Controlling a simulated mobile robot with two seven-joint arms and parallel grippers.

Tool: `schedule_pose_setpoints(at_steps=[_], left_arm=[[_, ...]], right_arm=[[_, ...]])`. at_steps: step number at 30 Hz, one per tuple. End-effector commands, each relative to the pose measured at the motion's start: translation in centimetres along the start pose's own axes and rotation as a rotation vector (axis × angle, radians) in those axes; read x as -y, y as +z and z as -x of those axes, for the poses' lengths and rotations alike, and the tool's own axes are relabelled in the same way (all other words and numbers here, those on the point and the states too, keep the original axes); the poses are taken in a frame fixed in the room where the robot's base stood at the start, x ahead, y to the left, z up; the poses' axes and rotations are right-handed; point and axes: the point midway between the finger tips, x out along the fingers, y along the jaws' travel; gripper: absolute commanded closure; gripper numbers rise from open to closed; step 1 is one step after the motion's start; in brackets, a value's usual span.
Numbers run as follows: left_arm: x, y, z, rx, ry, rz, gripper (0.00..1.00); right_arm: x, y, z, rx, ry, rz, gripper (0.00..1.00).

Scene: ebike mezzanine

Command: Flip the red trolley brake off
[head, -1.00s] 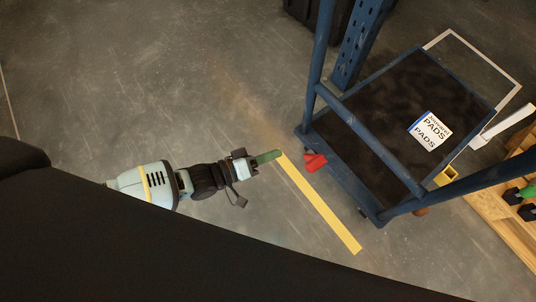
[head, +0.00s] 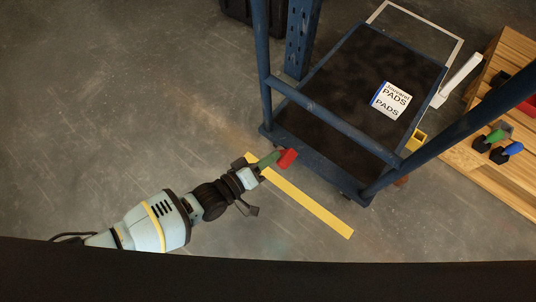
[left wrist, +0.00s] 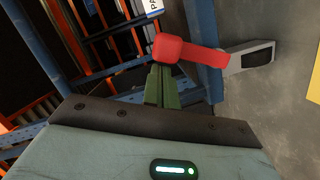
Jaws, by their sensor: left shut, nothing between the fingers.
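The blue trolley (head: 322,130) stands at the centre right of the head view, with a dark deck and a blue push frame. The red brake pedal (head: 288,158) sticks out low at its near left corner. In the left wrist view the red brake (left wrist: 184,50) lies across the view just beyond the fingertips, beside a grey bracket. My left gripper (head: 270,159) has green fingers, shut and empty. Their tips are at the brake, touching it or nearly so; I cannot tell which. The fingers also show in the left wrist view (left wrist: 160,84). My right gripper is not in view.
A white and blue box of pads (head: 390,100) lies on the trolley deck. A yellow strip (head: 305,203) marks the floor below the brake. A wooden pallet (head: 512,60) with green and blue handled items stands right. The floor at left is clear.

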Motion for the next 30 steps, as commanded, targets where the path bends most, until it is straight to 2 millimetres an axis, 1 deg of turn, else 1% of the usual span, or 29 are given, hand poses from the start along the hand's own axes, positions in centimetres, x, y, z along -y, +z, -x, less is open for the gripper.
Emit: schedule_pose_setpoints(at_steps=[8, 20, 26, 30], left_arm=[[-0.1, 0.2, 0.0, -0.001, -0.005, -0.017, 1.00], [-0.3, 0.8, -0.2, 0.000, -0.023, -0.086, 1.00], [-0.5, 1.5, -0.3, 0.000, -0.039, -0.151, 1.00], [-0.8, 2.4, -0.6, 0.000, -0.062, -0.238, 1.00]], right_arm=[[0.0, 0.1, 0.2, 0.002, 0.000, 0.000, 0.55], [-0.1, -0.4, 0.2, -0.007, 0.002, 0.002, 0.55], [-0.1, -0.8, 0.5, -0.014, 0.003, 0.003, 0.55], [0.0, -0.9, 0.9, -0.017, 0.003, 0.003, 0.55]])
